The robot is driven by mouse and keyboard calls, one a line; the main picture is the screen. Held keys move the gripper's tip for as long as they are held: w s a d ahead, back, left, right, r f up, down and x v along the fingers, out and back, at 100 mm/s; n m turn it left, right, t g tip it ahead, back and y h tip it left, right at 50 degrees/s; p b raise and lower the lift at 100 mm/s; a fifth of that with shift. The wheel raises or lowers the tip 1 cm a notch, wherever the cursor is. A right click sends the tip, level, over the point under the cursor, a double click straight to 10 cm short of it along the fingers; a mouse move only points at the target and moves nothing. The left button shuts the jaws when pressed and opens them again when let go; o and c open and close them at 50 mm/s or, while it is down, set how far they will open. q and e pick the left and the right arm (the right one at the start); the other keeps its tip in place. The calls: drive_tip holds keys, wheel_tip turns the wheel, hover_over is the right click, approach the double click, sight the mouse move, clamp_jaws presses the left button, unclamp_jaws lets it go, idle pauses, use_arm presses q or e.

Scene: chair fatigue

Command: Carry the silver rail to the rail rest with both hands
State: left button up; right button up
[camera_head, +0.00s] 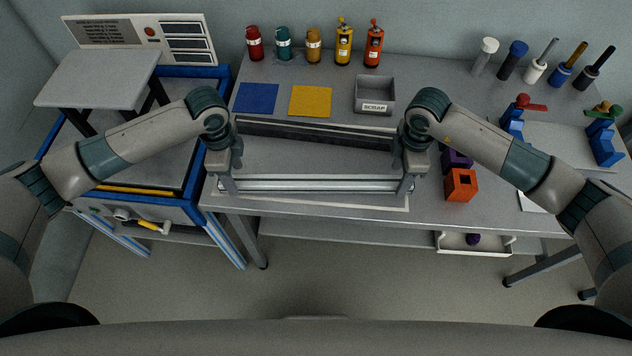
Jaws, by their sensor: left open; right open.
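The silver rail (315,186) lies lengthwise near the front edge of the grey bench. My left gripper (229,186) is open at the rail's left end, fingers pointing down. My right gripper (405,186) is open at its right end. The fingers hide parts of both rail ends, and I cannot tell whether they touch it. A long dark channel-like piece (315,134) lies behind and parallel to the rail; it may be the rail rest, but no label shows this.
A grey scrap bin (375,93), a blue mat (256,98) and a yellow mat (310,101) lie behind. Orange (461,185) and purple (457,161) blocks stand close to my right gripper. Several bottles line the back. A blue-framed machine (190,211) stands left.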

use_arm(q)
drive_tip(key=shift+f, duration=1.5)
use_arm(e)
drive_tip(key=shift+f, duration=1.45)
use_arm(q)
drive_tip(key=shift+c, duration=0.7)
use_arm(e)
drive_tip(key=shift+c, duration=0.7)
use_arm(q)
clamp_jaws()
use_arm(e)
clamp_jaws()
use_arm(q)
drive_tip(key=shift+r, duration=0.1)
